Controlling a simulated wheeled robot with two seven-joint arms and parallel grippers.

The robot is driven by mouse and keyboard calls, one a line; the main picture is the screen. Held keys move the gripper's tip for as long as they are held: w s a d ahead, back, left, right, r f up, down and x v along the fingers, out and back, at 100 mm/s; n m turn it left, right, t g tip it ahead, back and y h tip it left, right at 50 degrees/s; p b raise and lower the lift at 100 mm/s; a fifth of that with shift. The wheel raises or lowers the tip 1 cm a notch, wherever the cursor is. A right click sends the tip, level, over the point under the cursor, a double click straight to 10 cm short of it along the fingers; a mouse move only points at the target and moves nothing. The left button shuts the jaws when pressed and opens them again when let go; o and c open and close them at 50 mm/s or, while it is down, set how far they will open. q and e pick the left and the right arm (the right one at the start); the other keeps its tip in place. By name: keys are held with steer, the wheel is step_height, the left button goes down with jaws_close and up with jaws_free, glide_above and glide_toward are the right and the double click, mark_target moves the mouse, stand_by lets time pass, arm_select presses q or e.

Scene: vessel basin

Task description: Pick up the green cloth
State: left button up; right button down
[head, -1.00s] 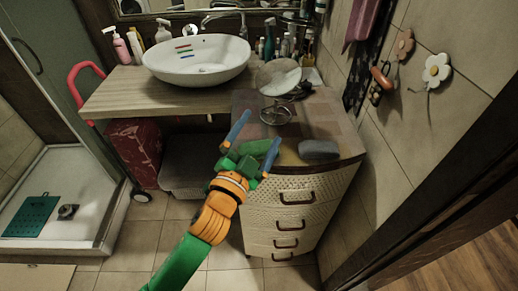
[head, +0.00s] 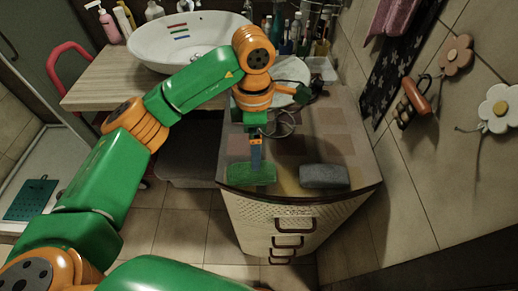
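The green cloth (head: 290,190) lies on the front left part of the cabinet top, close to the front edge. My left gripper (head: 259,180) is above it, pointing down, with its blue finger reaching the middle of the cloth. The finger covers part of the cloth. The fingers line up in this view, so I cannot tell whether they are open or shut, or whether they grip the cloth. My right gripper is not in view.
A grey block (head: 325,176) lies just right of the cloth. Behind the gripper is a round mirror (head: 290,73) on a wire stand. A white basin (head: 165,43) stands at the back left. Bottles line the back; the tiled wall is on the right.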

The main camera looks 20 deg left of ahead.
mark_target(251, 170)
arm_select(q)
steer(key=s+f+p, duration=0.1)
steer(key=s, duration=0.1)
steer(key=s+f+p, duration=0.2)
step_height(251, 170, down, 2)
steer(key=shift+a+f, duration=0.1)
steer(key=shift+f, duration=0.05)
steer(key=shift+w+f, duration=0.3)
steer(key=shift+w, duration=0.3)
steer(key=c, duration=0.3)
steer(key=shift+s+r, duration=0.2)
steer(key=shift+s, duration=0.1)
steer(key=c, duration=1.1)
steer(key=shift+w, duration=0.1)
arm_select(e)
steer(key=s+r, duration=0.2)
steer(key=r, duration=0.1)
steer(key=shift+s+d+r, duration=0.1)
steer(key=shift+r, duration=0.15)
